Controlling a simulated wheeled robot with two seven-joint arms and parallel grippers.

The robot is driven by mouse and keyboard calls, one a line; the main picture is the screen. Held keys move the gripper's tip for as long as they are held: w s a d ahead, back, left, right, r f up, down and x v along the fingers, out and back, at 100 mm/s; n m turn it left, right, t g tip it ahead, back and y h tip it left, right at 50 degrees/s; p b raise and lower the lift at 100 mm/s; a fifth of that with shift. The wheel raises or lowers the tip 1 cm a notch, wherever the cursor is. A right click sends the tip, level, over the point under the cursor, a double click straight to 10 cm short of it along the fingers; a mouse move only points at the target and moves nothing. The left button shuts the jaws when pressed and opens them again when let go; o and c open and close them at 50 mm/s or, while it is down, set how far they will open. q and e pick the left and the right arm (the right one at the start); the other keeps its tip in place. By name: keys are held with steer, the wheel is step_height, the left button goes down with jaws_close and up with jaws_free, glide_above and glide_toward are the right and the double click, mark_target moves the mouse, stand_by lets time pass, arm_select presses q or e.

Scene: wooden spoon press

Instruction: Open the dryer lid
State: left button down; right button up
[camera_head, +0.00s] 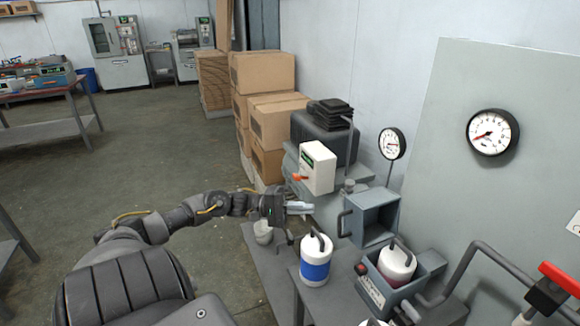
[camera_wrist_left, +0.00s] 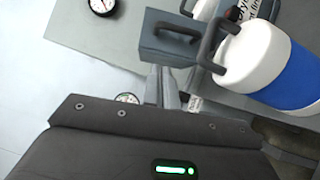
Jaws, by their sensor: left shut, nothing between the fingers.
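The dryer (camera_head: 370,290) is a small grey box on the bench at the right, with a white dark-handled container (camera_head: 398,262) inside. Its grey lid (camera_head: 372,218) appears to stand raised behind the box, with a dark handle (camera_head: 343,223) on its left side. What looks like the lid also shows in the left wrist view (camera_wrist_left: 168,42). My left gripper (camera_head: 302,208) is shut and empty, left of the lid handle and apart from it. Its fingertips show in the left wrist view (camera_wrist_left: 165,85). My right gripper is not in view.
A white and blue bottle (camera_head: 316,262) stands on the bench just left of the dryer. A white control box (camera_head: 317,168) and dark machine (camera_head: 325,135) are behind the gripper. Gauges (camera_head: 391,144) and a bent pipe (camera_head: 485,255) are at the right. The floor at left is clear.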

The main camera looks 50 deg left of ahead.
arm_select(q)
steer(key=d, duration=0.1)
steer(key=w+d, duration=0.1)
steer(key=d, duration=0.1)
steer(key=d+p, duration=0.1)
steer(key=d, duration=0.1)
steer(key=shift+w+r, duration=0.4)
steer(key=shift+s+d+r, duration=0.1)
steer(key=shift+s+d, duration=0.05)
steer(key=shift+d, duration=0.6)
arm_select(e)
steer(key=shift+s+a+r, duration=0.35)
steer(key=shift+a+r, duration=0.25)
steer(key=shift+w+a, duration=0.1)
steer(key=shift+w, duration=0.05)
